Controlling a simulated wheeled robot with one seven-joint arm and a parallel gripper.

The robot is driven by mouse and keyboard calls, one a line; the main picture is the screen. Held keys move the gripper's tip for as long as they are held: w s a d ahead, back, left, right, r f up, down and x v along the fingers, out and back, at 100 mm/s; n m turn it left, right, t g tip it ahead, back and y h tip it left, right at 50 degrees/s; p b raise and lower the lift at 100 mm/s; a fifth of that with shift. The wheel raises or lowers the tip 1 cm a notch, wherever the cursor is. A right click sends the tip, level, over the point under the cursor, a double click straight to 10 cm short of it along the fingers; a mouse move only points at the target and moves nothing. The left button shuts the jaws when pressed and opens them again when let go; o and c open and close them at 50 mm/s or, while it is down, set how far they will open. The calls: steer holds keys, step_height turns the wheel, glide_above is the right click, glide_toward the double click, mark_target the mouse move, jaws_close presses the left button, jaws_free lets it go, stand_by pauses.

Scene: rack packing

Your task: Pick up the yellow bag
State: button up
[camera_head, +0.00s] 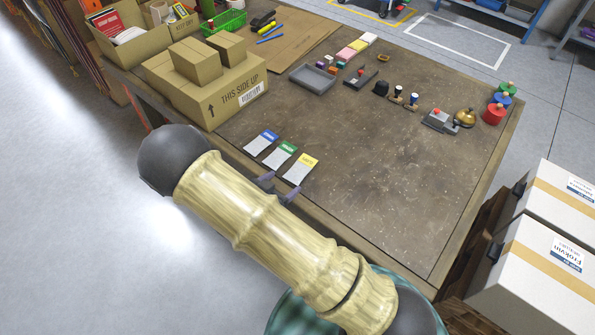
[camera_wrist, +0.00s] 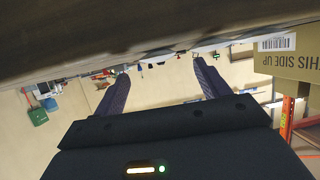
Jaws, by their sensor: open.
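The yellow bag (camera_head: 301,168) is a small flat pouch with a yellow top and a pale grey lower part. It lies near the table's front edge in the head view, at the right end of a row with a green-topped bag (camera_head: 280,154) and a blue-topped bag (camera_head: 261,143). My gripper (camera_head: 276,187) is just in front of this row at the table edge, apart from the yellow bag. In the wrist view my gripper (camera_wrist: 160,70) has its two dark fingers spread with nothing between them. The bags cannot be told clearly in that view.
The brown table (camera_head: 400,165) has wide free room behind and right of the bags. A cardboard box (camera_head: 200,100) stands left of them. A grey tray (camera_head: 313,79), stamps and a bell (camera_head: 465,117) stand farther back. White boxes (camera_head: 540,265) are at right.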

mark_target(291, 177)
steer(key=x, duration=0.4)
steer(key=shift+w+d+f+p, duration=0.1)
steer(key=shift+w+d+p, duration=0.05)
steer(key=shift+d+p, duration=0.15)
steer(key=c, duration=1.1)
steer(key=shift+o, duration=0.2)
steer(key=shift+a, duration=0.1)
steer(key=shift+r, duration=0.3)
step_height(291, 177, up, 9)
steer(key=shift+r, duration=0.25)
